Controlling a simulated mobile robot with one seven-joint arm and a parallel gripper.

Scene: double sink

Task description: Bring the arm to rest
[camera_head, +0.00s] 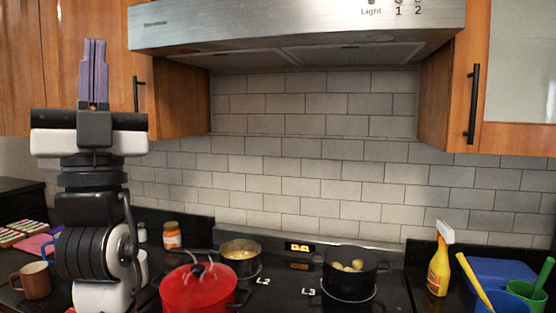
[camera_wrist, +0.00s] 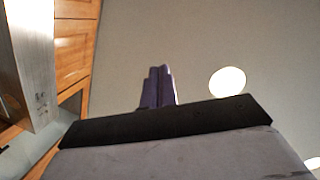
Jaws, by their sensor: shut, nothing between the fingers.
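My gripper (camera_head: 94,72) is at the left in the head view, pointing straight up with its purple fingers together and nothing between them. It is in front of the wooden cabinet and left of the range hood. My arm rises upright below it, at the left side of the counter. In the wrist view, my gripper (camera_wrist: 157,87) shows its purple fingers close together against the ceiling.
The range hood (camera_head: 300,28) hangs above the stove. A red pot (camera_head: 197,290) stands just right of my arm. A yellow spray bottle (camera_head: 438,268) and a brown mug (camera_head: 35,280) stand at opposite sides.

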